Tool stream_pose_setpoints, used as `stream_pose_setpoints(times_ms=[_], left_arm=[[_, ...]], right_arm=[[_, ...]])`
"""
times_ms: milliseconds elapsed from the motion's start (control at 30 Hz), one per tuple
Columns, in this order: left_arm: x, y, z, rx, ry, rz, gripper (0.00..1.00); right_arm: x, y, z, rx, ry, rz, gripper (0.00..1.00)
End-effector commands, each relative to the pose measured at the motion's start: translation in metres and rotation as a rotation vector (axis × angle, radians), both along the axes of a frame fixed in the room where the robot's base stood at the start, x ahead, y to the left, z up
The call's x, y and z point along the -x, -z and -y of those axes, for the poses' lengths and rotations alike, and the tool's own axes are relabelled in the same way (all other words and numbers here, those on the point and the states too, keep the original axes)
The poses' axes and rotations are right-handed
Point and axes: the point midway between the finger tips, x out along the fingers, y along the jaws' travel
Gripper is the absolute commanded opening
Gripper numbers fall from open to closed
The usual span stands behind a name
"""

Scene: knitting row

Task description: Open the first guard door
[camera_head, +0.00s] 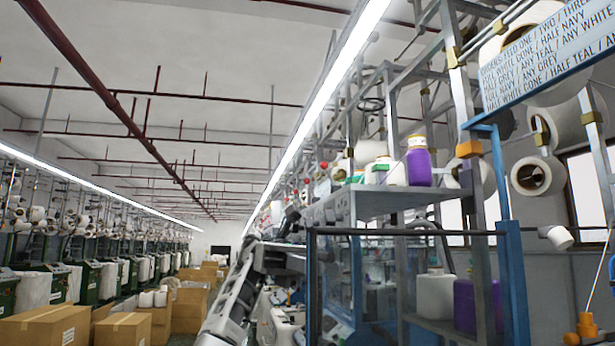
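The first guard door (345,285) is a clear bluish panel in a dark frame on the near machine at right. Its dark top bar runs level below the grey shelf, toward a blue post. I cannot tell for sure whether it is shut. My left arm rises from the bottom left of the machine, and its end with the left gripper (284,247) is by the door's upper left corner. The fingers are small and blend with the machine parts behind, so their opening and any contact are unclear. My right gripper is not in view.
A grey shelf (395,203) above the door carries a purple bottle (418,163) and white containers. A white jug (435,294) and a purple jug (470,305) stand lower behind the frame. Cardboard boxes (45,327) line the aisle at left. A sign (545,60) hangs upper right.

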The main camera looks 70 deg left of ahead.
Motion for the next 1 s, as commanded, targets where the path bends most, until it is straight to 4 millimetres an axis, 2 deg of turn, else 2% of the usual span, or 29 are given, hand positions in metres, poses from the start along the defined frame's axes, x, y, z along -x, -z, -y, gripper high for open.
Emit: stream_pose_setpoints(times_ms=[33, 200, 300, 400, 633, 800, 1000], left_arm=[[0.014, -0.042, 0.002, 0.098, -0.023, 0.108, 0.19], [0.021, -0.064, 0.018, 0.097, -0.024, 0.103, 0.19], [0.025, -0.076, 0.027, 0.093, -0.025, 0.100, 0.19], [0.034, -0.080, 0.050, 0.087, -0.027, 0.091, 0.19], [0.052, -0.101, 0.088, 0.087, -0.027, 0.088, 0.19], [0.058, -0.109, 0.103, 0.089, -0.027, 0.086, 0.19], [0.059, -0.110, 0.107, 0.090, -0.028, 0.085, 0.19]], right_arm=[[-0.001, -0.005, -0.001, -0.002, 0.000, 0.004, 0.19], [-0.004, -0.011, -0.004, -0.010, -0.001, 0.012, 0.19], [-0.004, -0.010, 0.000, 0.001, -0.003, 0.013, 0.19], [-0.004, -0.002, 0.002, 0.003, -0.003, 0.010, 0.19], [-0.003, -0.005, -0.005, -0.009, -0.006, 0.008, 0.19], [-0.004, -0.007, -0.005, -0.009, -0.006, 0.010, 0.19], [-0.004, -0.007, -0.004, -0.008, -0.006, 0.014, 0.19]])
